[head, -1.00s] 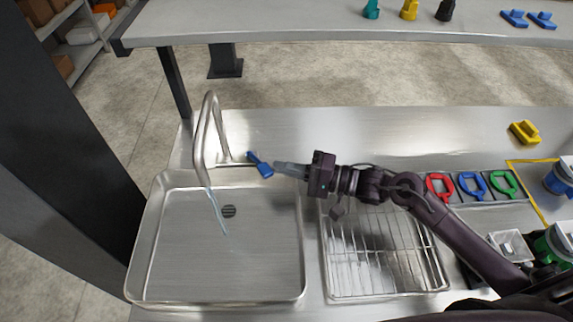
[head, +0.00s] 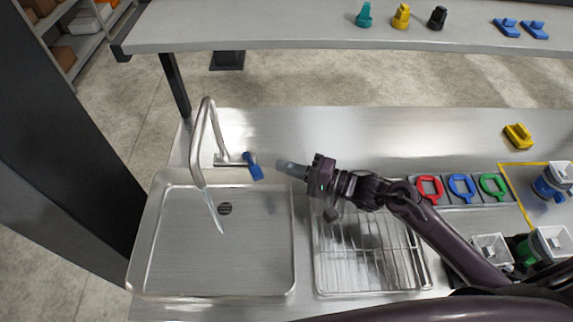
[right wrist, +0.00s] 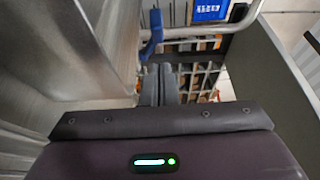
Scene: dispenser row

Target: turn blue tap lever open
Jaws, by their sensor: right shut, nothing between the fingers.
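The blue tap lever (head: 253,166) sits at the base of the metal tap (head: 201,135), behind the sink basin (head: 262,240). A pale stream comes from the spout down into the basin. My right gripper (head: 280,164) is shut and empty, to the right of the lever, with a small gap between them. In the right wrist view the shut fingers (right wrist: 160,82) point toward the blue lever (right wrist: 152,38), which stands just beyond their tips. My left gripper is not in view.
A wire drying rack (head: 372,255) lies below my right arm. Red, blue and green ring-handled pieces (head: 461,188) and a yellow block (head: 518,136) are to the right. The counter behind the gripper is clear. A shelf (head: 300,30) runs along the back.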

